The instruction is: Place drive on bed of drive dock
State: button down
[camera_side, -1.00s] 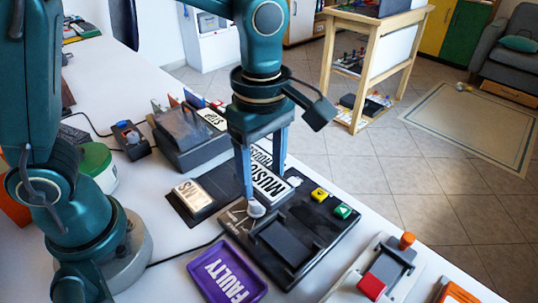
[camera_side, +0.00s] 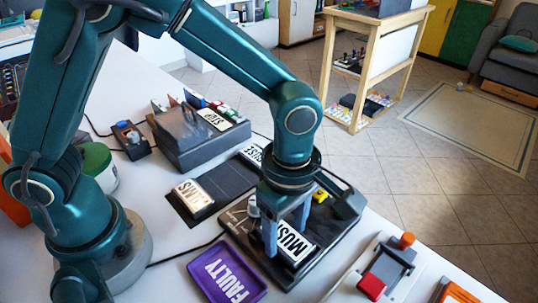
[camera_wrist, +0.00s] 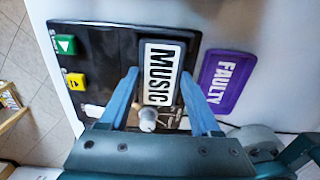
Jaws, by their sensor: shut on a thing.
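My gripper (camera_side: 285,238) points down over the drive dock (camera_side: 347,208). It is shut on the white drive labelled MUSIC (camera_side: 294,246), one finger on each side. The drive is over the dark bed of the dock and lines up with it; whether it touches the bed is hard to tell. In the wrist view the MUSIC drive (camera_wrist: 160,75) shows between the two fingers, lying within the black dock (camera_wrist: 115,45). A pale round knob (camera_wrist: 148,120) is close by the drive's near end. The fingers and wrist hide part of the dock in the side view.
A purple FAULTY tray (camera_side: 228,272) is left of the dock. A black mat (camera_side: 228,180) holds another drive (camera_side: 194,196). A grey box (camera_side: 190,140) stands behind. A device with a red block (camera_side: 371,286) is at the right.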

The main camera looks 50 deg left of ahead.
aim_at(286, 236)
jog(key=shift+f, duration=0.1)
jog(key=shift+c, duration=0.5)
grip_release()
notch_tip(286, 236, up, 11)
jog(key=s+a+m+t, duration=0.2)
jog(key=s+a+m, duration=0.1)
jog(key=a+m, duration=0.4)
jog(key=s+a+r+m+t, duration=0.1)
jog(key=s+a+m+t, duration=0.2)
jog(key=a+m, duration=0.5)
jog(key=shift+s+r+m+t, duration=0.3)
jog(key=shift+s+m, duration=0.3)
jog(key=shift+m, duration=0.9)
